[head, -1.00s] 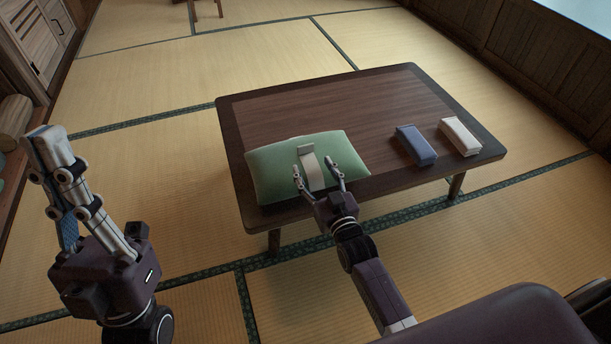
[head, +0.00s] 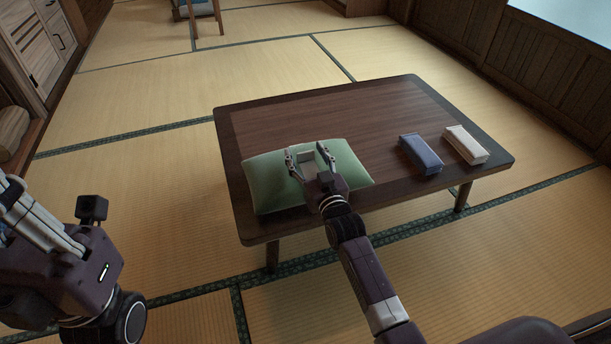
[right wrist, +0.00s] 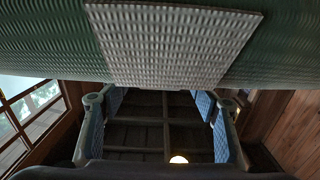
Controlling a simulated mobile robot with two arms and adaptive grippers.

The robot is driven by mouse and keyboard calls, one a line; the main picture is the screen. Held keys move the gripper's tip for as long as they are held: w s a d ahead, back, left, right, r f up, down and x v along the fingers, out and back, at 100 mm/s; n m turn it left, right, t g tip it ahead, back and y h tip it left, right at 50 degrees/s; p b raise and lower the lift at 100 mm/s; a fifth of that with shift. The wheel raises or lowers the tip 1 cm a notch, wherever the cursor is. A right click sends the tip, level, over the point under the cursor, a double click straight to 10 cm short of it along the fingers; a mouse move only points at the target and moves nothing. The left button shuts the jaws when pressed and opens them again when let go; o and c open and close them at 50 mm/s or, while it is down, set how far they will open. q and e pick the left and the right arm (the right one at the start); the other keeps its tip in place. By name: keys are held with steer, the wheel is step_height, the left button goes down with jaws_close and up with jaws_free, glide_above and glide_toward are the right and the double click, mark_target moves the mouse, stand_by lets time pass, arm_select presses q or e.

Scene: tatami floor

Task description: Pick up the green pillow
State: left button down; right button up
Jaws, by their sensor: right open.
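The green pillow (head: 268,180) lies on the near left part of the low wooden table (head: 380,105), with a pale patch (head: 306,158) across its middle. My right gripper (head: 306,155) is open and empty over the pillow's middle, its fingers on either side of the patch. In the right wrist view, the pillow (right wrist: 40,45) and its patch (right wrist: 170,40) fill the top, and the open gripper (right wrist: 157,103) shows with its fingers wide apart. I cannot tell whether the fingers touch the pillow. My left gripper (head: 25,215) is cut off at the left edge.
A blue block-like object (head: 420,153) and a white one (head: 465,145) lie on the table's right side, clear of the pillow. The back of the table is bare. Tatami floor (head: 160,170) surrounds it. A wooden cabinet (head: 45,45) stands at the far left.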

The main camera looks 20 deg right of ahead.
steer(key=shift+w, duration=0.15)
jaws_close()
stand_by(0.4)
steer(key=shift+r, duration=0.2)
